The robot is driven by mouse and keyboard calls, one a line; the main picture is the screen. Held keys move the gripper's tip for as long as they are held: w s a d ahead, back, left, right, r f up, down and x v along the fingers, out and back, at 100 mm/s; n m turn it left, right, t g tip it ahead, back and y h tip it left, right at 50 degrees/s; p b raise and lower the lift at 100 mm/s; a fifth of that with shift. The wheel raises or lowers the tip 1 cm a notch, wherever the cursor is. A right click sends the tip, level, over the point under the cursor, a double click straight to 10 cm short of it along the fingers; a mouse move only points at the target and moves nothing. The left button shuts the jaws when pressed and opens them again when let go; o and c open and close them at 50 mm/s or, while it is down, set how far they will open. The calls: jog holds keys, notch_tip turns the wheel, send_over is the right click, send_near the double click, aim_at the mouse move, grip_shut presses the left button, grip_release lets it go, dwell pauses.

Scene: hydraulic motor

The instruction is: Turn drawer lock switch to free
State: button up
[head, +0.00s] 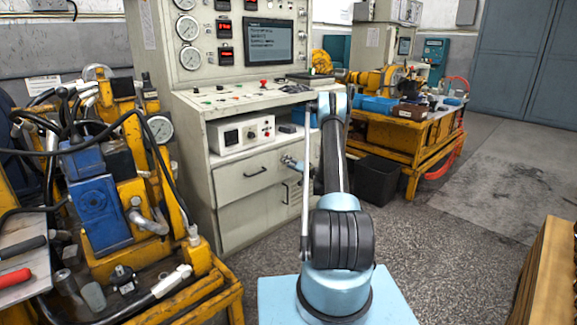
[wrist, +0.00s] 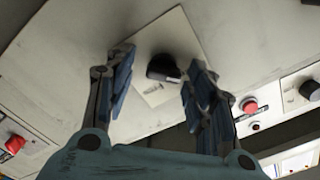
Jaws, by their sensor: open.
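A black rotary switch (wrist: 163,68) with a pale pointer mark sits on a square light plate (wrist: 172,34) on a pale panel in the wrist view. I take it to be the drawer lock switch; its label cannot be read. My gripper (wrist: 160,58) is open, with one blue-padded finger on each side of the switch. Whether a finger touches it cannot be told. In the head view my gripper (head: 290,162) is small, at the front of the grey cabinet beside the upper drawer (head: 250,172). The switch is not clear there.
A red button (wrist: 249,105) and another black knob (wrist: 310,90) lie right of my fingers in the wrist view. A red control (wrist: 14,145) is at the left. A yellow hydraulic rig (head: 120,200) stands left; a yellow workbench (head: 420,135) and dark bin (head: 376,180) stand right.

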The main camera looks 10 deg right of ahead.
jog(key=shift+a, duration=0.1)
jog(key=c, duration=1.1)
jog(key=shift+o, duration=0.2)
jog(key=shift+m, duration=0.3)
jog(key=m, duration=1.7)
jog(key=shift+f, duration=0.35)
jog(key=shift+m, duration=0.3)
jog(key=o, duration=1.1)
jog(key=shift+c, duration=0.2)
